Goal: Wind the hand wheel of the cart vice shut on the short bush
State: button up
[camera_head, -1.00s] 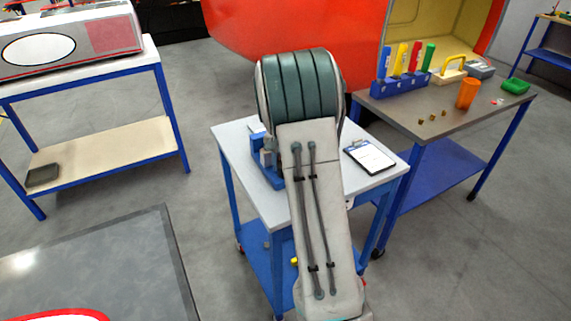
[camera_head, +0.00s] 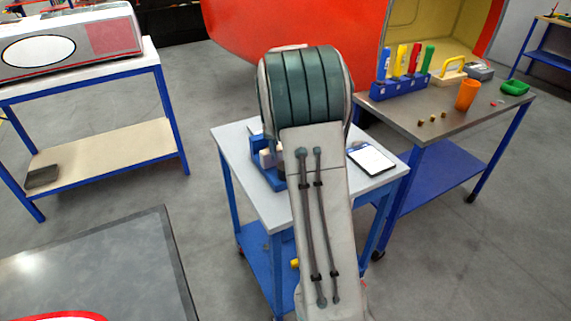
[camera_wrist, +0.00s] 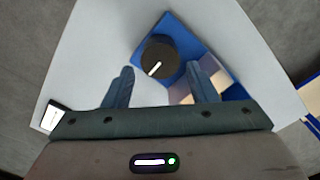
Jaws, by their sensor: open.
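The blue cart vice (camera_head: 268,178) stands on the white cart top, partly hidden by my arm. In the wrist view its blue body (camera_wrist: 179,28) lies beyond my fingers. Its hand wheel (camera_wrist: 157,55) is a dark round knob with a white line pointing to the lower left. My gripper (camera_wrist: 159,72) is open, its two fingers to the left and right of the wheel's near side. I see no contact with the wheel. Pale parts of the vice or bush show beside the right finger; I cannot tell which is the short bush. My arm hides the gripper in the head view.
A clipboard (camera_head: 372,159) lies on the cart (camera_head: 232,150), right of my arm. Open floor lies left of the cart.

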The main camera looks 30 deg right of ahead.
notch_tip(320, 180, up, 9)
jog(key=shift+r, duration=0.2)
dwell(0.3)
